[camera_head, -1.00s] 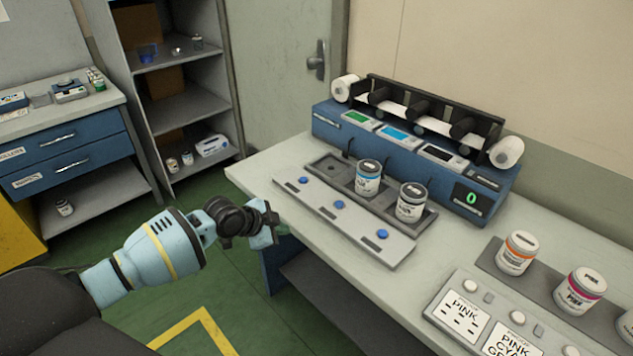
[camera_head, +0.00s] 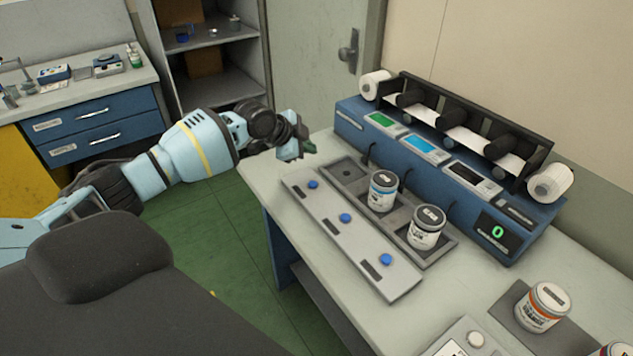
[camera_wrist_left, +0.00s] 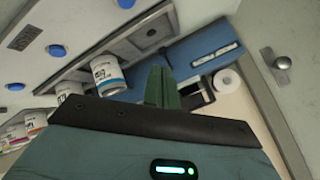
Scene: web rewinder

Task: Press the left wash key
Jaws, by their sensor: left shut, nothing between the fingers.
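A pale grey key strip (camera_head: 365,240) with three blue round keys lies on the table. The left key (camera_head: 313,185) is at its far-left end; the middle key (camera_head: 345,218) and right key (camera_head: 385,260) follow toward the front. My left gripper (camera_head: 309,149) is shut and empty, above the table's far-left corner, beyond and apart from the left key. In the left wrist view its green fingers (camera_wrist_left: 162,86) are together, and the left key (camera_wrist_left: 126,3) is cut by the top edge. My right gripper is not in view.
Behind the strip is a dark tray (camera_head: 345,172) with two jars, one (camera_head: 383,192) in the middle and one (camera_head: 427,228) to its right. The blue rewinder (camera_head: 440,165) stands behind. Another jar (camera_head: 542,307) is at the front right. Open space lies above the strip.

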